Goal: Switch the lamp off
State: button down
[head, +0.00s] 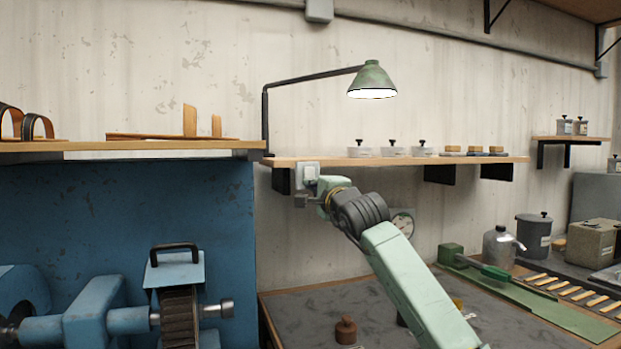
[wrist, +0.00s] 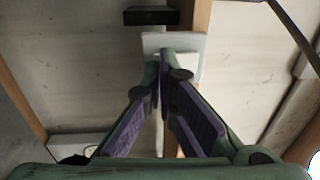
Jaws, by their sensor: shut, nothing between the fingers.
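The lamp (head: 372,80) has a green shade on a dark bent arm above the wall shelf. Its underside glows white, so it is lit.
The wooden shelf (head: 470,159) carries several lidded pots (head: 393,149). A blue machine (head: 200,215) stands at the left. Below is a grey-topped bench (head: 300,310) with a brown weight-like object (head: 346,330). A metal can (head: 499,247) stands at the right. Space before the wall is open.

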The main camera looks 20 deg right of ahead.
jog(key=shift+w, duration=0.45)
dwell(0.4)
jog(key=s+b, duration=0.5)
jog(key=s, duration=0.3)
jog(key=shift+d, duration=0.15)
dwell(0.4)
jog(key=shift+s, duration=0.1)
